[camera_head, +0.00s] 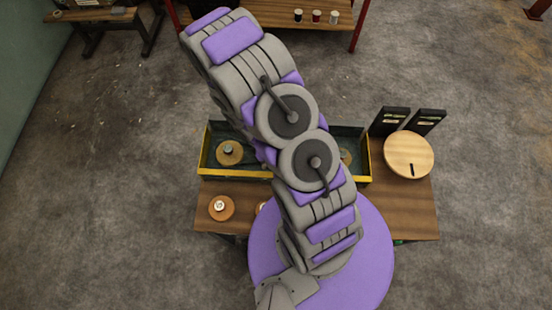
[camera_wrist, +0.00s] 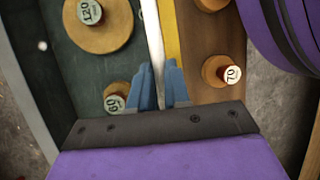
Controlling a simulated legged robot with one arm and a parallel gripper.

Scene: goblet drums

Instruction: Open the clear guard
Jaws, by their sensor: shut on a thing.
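The clear guard (camera_wrist: 153,35) shows in the wrist view as a pale, thin edge beside the yellow rim of a dark green box. My gripper (camera_wrist: 162,90) has blue fingers, one on each side of this edge, and is shut on it. The rest of the guard is too clear to make out. In the head view my arm covers the middle of the box (camera_head: 204,150), hiding the gripper and the guard's edge.
Round wooden pieces marked 120 (camera_wrist: 97,22) and 60 (camera_wrist: 117,97) lie within the box's outline; one marked 70 (camera_wrist: 222,71) lies on the wooden bench (camera_head: 425,215). A round wooden disc (camera_head: 409,153) and two black upright holders (camera_head: 390,121) stand at the bench's right.

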